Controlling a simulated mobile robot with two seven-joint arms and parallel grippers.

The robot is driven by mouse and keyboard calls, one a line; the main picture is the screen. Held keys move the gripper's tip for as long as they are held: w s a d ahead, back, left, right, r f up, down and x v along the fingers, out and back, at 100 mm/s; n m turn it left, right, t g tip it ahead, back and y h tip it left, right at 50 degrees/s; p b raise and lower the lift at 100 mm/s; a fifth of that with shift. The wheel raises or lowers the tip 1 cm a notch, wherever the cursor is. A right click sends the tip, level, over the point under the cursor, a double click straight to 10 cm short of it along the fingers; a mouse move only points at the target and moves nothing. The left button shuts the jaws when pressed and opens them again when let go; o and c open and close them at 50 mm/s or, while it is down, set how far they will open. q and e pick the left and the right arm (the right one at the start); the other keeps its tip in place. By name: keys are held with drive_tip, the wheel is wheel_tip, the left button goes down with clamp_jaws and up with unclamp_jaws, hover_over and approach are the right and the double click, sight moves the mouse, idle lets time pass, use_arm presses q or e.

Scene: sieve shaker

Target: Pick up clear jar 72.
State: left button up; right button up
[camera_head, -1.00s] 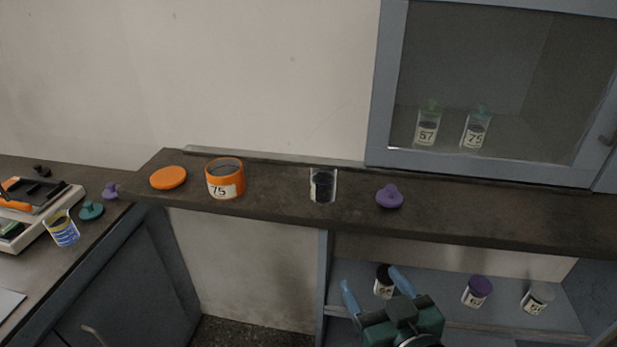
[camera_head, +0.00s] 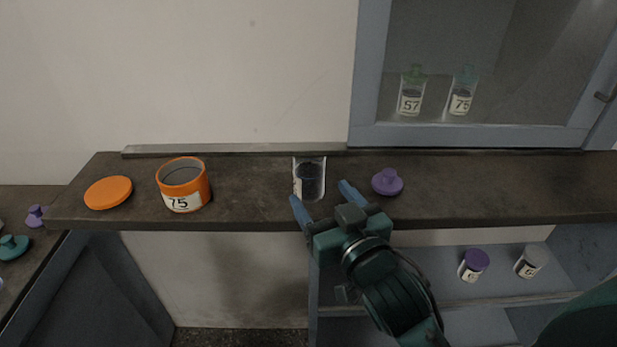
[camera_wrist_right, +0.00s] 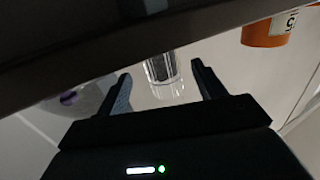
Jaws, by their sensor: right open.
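The clear jar (camera_head: 309,183) stands upright and lidless on the dark shelf top, with dark contents; no number on it can be read. It also shows in the right wrist view (camera_wrist_right: 162,68), ahead of the fingers. My right gripper (camera_head: 323,196) is open and empty at the shelf's front edge, just in front of the jar, with its fingers pointing toward it. In the right wrist view its fingertips (camera_wrist_right: 161,80) are spread to either side of the jar's line, and the jar appears beyond them. My left gripper is not in view.
A purple stoppered lid (camera_head: 387,182) lies right of the jar. An orange container labelled 75 (camera_head: 184,186) and an orange lid (camera_head: 108,192) are to the left. A glass-fronted cabinet (camera_head: 460,136) stands behind right. Jars, one purple-capped (camera_head: 473,265), sit on the lower shelf.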

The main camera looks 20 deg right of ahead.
sight(305, 173)
drive_tip(key=w, duration=0.5)
drive_tip(key=w+a, duration=0.1)
drive_tip(key=w, duration=0.1)
drive_tip(key=shift+w, duration=0.35)
drive_tip(key=c, duration=1.1)
